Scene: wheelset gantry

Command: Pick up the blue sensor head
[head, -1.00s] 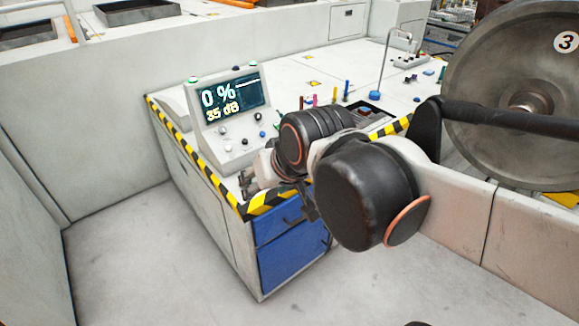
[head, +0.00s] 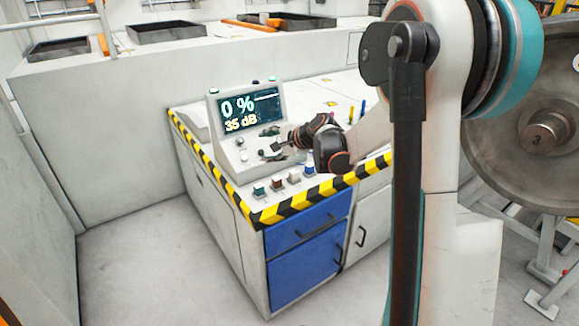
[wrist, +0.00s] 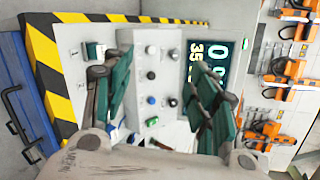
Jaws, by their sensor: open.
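The blue sensor head (head: 309,170) appears to be the small blue-topped piece at the right end of a row near the counter's front edge in the head view. In the wrist view I cannot clearly make it out; my left finger covers part of that row. My gripper (head: 268,143) is open and empty in front of the console's control panel, above and to the left of the blue piece, apart from it. In the wrist view its two green-padded fingers (wrist: 163,68) stand wide apart with the panel's knobs between them.
Teal (head: 260,188), dark red (head: 277,184) and white (head: 294,177) pieces stand in the same row. The console screen (head: 250,109) reads 0 % and 35 dB. Striped edging (head: 300,204) borders the counter over blue drawers (head: 308,265). A large wheel (head: 505,150) stands at right.

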